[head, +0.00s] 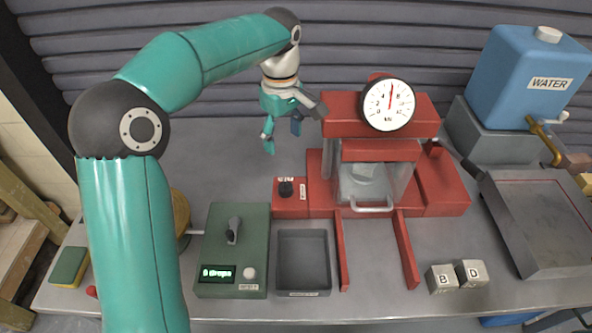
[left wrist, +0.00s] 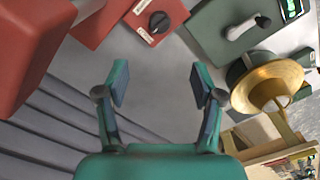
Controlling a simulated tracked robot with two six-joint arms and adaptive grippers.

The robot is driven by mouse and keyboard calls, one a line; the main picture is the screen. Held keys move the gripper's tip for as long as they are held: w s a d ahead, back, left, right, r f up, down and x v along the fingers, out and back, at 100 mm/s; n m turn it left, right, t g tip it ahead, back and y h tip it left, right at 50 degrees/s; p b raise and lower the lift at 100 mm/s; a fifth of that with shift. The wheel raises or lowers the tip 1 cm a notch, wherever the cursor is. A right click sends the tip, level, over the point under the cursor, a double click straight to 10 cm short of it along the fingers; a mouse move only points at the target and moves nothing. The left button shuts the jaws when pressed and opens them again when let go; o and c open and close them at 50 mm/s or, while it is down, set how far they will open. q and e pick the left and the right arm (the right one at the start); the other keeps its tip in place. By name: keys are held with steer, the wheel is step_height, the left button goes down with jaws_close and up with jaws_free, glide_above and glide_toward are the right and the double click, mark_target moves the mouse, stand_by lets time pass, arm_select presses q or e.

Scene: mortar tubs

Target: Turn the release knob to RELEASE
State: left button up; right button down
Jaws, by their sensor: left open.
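The release knob (head: 286,188) is a small black knob on a red block (head: 290,208) at the left foot of the red press (head: 440,190). Two small white labels sit beside it, too small to read. The knob (left wrist: 158,21) also shows at the top of the left wrist view, its pointer visible. My left gripper (head: 282,133) is open and empty, behind and above the knob, apart from it. In the left wrist view its two fingers (left wrist: 160,82) are spread with bare bench between them. My right gripper is in neither view.
The press carries a round gauge (head: 387,104) and a clear front guard (head: 368,184). A green box (head: 215,255) with a lever and a grey tray (head: 303,291) stand in front. Cubes B (head: 441,279) and D (head: 471,273) lie front right. A blue water tank (head: 530,75) stands back right.

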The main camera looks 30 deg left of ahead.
mark_target(285, 184)
arm_select(q)
step_height(285, 184, down, 17)
steer(key=shift+s+r+p, duration=0.1)
steer(key=shift+r+p, duration=0.1)
steer(key=shift+p, duration=0.5)
